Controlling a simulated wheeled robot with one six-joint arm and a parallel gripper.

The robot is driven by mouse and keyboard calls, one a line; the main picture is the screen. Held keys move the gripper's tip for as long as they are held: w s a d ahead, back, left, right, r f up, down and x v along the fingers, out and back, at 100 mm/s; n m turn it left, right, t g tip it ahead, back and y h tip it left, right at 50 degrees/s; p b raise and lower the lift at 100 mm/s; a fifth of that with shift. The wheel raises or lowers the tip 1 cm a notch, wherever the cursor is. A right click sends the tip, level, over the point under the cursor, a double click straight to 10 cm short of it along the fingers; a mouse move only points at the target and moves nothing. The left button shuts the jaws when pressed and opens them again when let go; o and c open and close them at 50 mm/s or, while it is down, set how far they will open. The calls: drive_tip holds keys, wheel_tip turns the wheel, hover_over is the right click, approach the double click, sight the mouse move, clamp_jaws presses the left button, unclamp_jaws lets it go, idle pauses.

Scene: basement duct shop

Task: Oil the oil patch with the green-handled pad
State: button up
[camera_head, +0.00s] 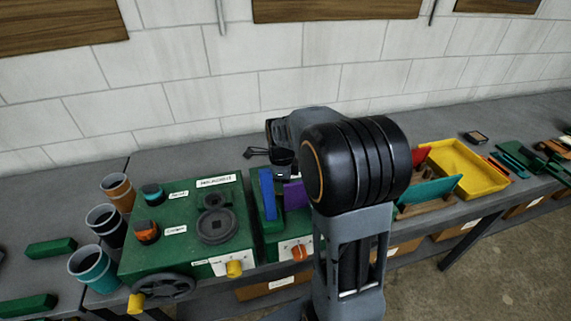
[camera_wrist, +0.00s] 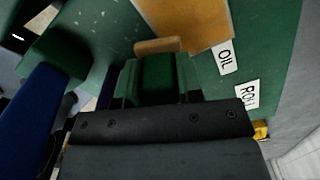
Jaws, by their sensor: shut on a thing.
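In the wrist view my gripper (camera_wrist: 160,97) is shut on the green handle (camera_wrist: 158,75) of the pad. A tan strip (camera_wrist: 158,45), seemingly the pad's face, shows beyond the handle. A tan-orange patch (camera_wrist: 190,18) lies on a green surface beside a label reading OIL (camera_wrist: 225,58). The pad's tan strip appears close to the patch's edge; I cannot tell whether they touch. In the head view my arm hides the pad and the patch, and the gripper's fingertips do not show clearly.
A blue upright board (camera_head: 267,194) and a purple one (camera_head: 295,194) stand on the green box near my arm. A green machine (camera_head: 160,258) with knobs and a handwheel is left of them. Several cups stand further left. A yellow tray (camera_head: 480,180) is at right.

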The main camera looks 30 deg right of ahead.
drive_tip(key=shift+w+r+p, duration=0.2)
drive_tip(key=shift+r+p, duration=0.1)
drive_tip(key=shift+r, duration=0.75)
drive_tip(key=shift+d+r+p, duration=0.25)
drive_tip(key=shift+r+p, duration=0.35)
drive_tip(key=shift+r, duration=0.15)
drive_tip(key=shift+r+p, duration=1.35)
drive_tip(key=shift+r, duration=0.5)
